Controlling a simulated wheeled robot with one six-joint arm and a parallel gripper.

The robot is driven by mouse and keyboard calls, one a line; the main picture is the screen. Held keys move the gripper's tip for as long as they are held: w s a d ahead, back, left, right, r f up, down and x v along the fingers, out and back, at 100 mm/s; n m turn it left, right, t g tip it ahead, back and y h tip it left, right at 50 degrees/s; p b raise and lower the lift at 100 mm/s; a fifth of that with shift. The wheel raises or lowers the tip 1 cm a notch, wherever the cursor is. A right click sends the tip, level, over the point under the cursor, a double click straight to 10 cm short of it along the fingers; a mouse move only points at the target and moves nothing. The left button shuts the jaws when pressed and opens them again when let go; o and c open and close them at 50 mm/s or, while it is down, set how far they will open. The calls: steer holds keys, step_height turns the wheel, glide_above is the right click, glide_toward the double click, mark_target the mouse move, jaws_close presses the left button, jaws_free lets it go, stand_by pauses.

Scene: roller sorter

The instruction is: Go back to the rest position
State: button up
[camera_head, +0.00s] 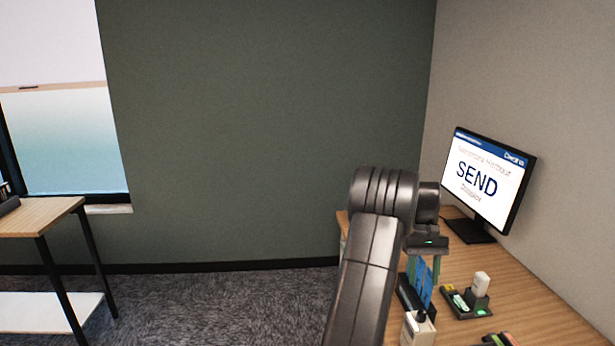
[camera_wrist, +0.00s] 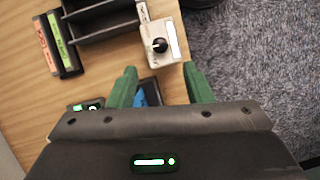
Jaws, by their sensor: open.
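My gripper (camera_head: 424,268) is over the wooden desk (camera_head: 540,318) at the right of the head view, fingers pointing down. In the wrist view its two green fingers (camera_wrist: 160,70) are spread apart, with nothing clasped between them. A blue item in a dark holder (camera_wrist: 149,92) lies below and between the fingers; blue panels (camera_head: 423,284) also show just under my gripper in the head view. I cannot tell the gap between fingers and item. My arm partly hides this area.
A monitor (camera_head: 488,178) reading "SEND" stands at the desk's back. A charger-like tray (camera_head: 466,304) and a pale box with a black knob (camera_wrist: 160,42) are near my gripper. A dark rack (camera_wrist: 100,20) is beside that box. Carpet (camera_head: 210,305) is open between desk and left table (camera_head: 38,218).

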mark_target(421, 313)
steer(key=x, duration=0.9)
steer(key=shift+f+p, duration=0.15)
steer(key=shift+p, duration=0.2)
steer(key=v, duration=1.4)
steer(key=x, duration=1.4)
steer(key=shift+s, duration=0.15)
steer(key=shift+f+n, duration=0.1)
steer(key=shift+n, duration=0.5)
steer(key=n+h+b, duration=0.2)
steer(key=n, duration=0.3)
steer(key=shift+a, duration=0.2)
steer(key=n+t+h+b, duration=0.1)
steer(key=n+h+b, duration=0.1)
steer(key=n, duration=0.3)
steer(key=shift+a+b, duration=0.1)
steer(key=shift+b, duration=0.75)
steer(key=v, duration=0.8)
steer(key=shift+s+r+t, duration=0.15)
steer(key=shift+r+t, duration=0.1)
steer(key=shift+t, duration=0.05)
